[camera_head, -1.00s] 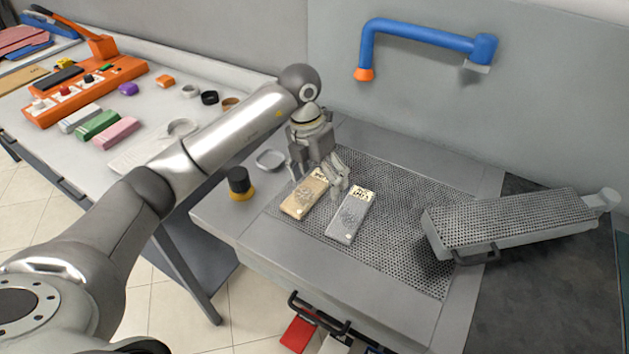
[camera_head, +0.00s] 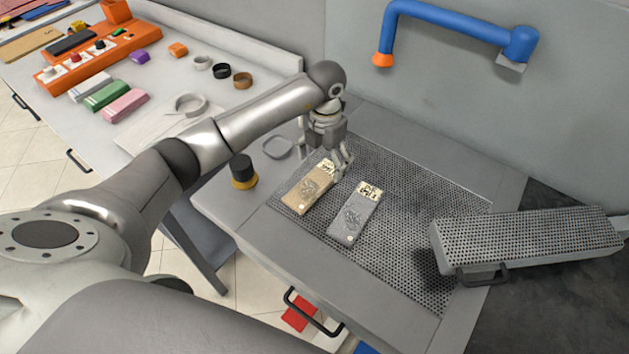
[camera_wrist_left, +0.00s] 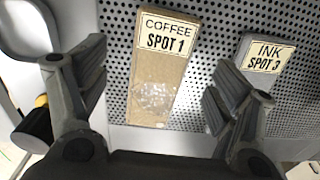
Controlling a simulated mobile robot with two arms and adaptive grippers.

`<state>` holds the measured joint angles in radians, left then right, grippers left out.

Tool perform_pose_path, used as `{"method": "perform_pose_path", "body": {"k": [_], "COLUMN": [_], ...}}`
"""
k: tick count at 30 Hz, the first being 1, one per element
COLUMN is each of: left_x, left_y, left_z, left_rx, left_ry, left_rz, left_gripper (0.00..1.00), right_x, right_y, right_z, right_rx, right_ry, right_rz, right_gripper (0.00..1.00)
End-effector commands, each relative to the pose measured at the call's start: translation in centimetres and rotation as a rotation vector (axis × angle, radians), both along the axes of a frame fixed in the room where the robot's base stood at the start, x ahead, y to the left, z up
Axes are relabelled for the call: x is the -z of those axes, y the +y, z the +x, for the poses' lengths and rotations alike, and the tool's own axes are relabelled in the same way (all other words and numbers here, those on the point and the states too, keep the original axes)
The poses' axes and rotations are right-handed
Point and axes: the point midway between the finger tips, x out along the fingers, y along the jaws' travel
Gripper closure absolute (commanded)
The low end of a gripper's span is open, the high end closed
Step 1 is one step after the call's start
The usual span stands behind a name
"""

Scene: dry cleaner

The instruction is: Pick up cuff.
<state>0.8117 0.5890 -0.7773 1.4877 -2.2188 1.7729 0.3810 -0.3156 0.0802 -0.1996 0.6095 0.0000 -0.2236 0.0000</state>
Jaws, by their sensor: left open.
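Two flat cuffs lie side by side on the perforated board (camera_head: 415,235). My left gripper (camera_head: 326,155) points down above the far, labelled end of the tan cuff. In the left wrist view its fingers are spread, with the tan cuff between them in the picture and nothing held. My right gripper is out of view.
A black and yellow round container (camera_head: 243,171) and a grey ring-like item (camera_head: 277,147) lie left of the board. A perforated sleeve board (camera_head: 530,240) stands at right. A blue pipe arm (camera_head: 455,25) is on the wall. A side table holds an orange rack (camera_head: 95,55) and coloured blocks.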

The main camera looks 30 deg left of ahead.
Motion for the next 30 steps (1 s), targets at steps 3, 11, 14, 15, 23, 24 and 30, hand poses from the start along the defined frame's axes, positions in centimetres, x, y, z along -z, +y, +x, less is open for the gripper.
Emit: {"method": "perform_pose_path", "body": {"k": [3,11,14,15,23,24,30], "left_x": [1.4,3.8,3.9,3.9,3.8,3.8,3.8], "left_y": [-0.2,-0.2,-0.2,-0.2,-0.2,-0.2,-0.2], "left_z": [-0.6,-0.4,-0.4,-0.4,-0.4,-0.4,-0.4], "left_rx": [0.001,0.001,0.001,0.001,0.001,0.001,0.001], "left_ry": [0.005,0.000,-0.001,-0.001,-0.001,0.000,-0.001], "left_rz": [-0.001,-0.002,-0.001,-0.001,-0.001,-0.001,-0.001], "left_gripper": [0.16,0.16,0.16,0.16,0.46,0.51,0.62], "right_x": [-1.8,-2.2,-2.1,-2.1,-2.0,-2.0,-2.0], "right_y": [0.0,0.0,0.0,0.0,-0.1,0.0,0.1], "right_z": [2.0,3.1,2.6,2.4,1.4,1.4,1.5], "right_rx": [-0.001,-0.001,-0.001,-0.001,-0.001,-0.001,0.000], "right_ry": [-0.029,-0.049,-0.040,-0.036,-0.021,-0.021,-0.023], "right_rz": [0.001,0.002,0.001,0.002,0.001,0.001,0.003], "right_gripper": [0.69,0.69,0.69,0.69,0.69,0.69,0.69]}}
